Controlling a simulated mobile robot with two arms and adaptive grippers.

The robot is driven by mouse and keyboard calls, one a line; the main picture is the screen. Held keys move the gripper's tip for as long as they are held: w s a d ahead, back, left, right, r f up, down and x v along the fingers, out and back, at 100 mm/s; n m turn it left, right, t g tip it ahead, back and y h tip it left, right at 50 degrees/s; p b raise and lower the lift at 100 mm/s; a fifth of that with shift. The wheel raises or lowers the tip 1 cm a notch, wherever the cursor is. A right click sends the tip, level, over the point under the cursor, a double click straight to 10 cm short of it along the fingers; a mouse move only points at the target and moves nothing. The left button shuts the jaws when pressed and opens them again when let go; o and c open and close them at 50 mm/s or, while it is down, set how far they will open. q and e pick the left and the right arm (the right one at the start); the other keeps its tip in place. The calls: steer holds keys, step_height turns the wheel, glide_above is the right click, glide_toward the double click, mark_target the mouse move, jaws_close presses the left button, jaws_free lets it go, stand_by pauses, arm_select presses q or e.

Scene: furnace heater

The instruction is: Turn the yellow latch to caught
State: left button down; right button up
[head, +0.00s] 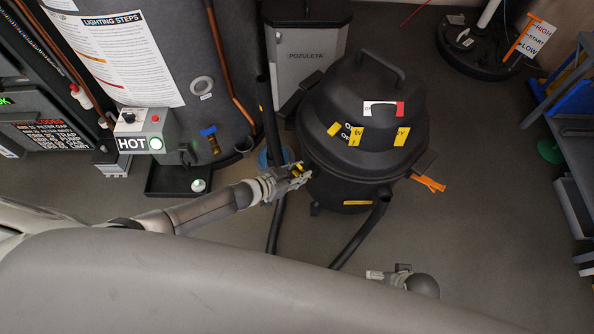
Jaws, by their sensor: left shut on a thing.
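The black shop vacuum (335,105) stands on the floor in the middle of the head view. The yellow latch (297,167) is at its left side, just below the lid rim, and is mostly covered by my gripper. My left gripper (300,176) reaches in from the left and is shut on the yellow latch. The latch's exact angle is hard to see. An orange latch (428,184) sticks out at the vacuum's right side. My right gripper (376,275) shows small at the lower middle, apart from the vacuum; its fingers are too unclear to judge.
A black hose (362,235) runs from the vacuum's front. A black tube (270,120) stands left of it. A water heater (135,60) with a HOT control box stands at left, a grey bin (305,50) behind, and a shelf (570,190) at right. Floor at lower right is clear.

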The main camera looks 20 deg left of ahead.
mark_target(316, 161)
arm_select(q)
steer(key=shift+w+d+r+p, duration=0.5)
steer(key=shift+w+d+r, duration=0.15)
steer(key=shift+w+r, duration=0.25)
steer(key=shift+w+d+r, duration=0.1)
steer(key=shift+w+d, duration=0.2)
steer(key=shift+w, duration=0.1)
steer(key=shift+w+d, duration=0.1)
arm_select(e)
steer(key=f, duration=0.1)
steer(key=s+f, duration=0.1)
steer(key=f, duration=0.2)
steer(key=shift+s+d+f, duration=0.25)
steer(key=shift+s+f, duration=0.1)
arm_select(q)
steer(key=c, duration=1.3)
jaws_free()
steer(key=shift+o, duration=0.5)
arm_select(e)
steer(key=shift+s, duration=0.1)
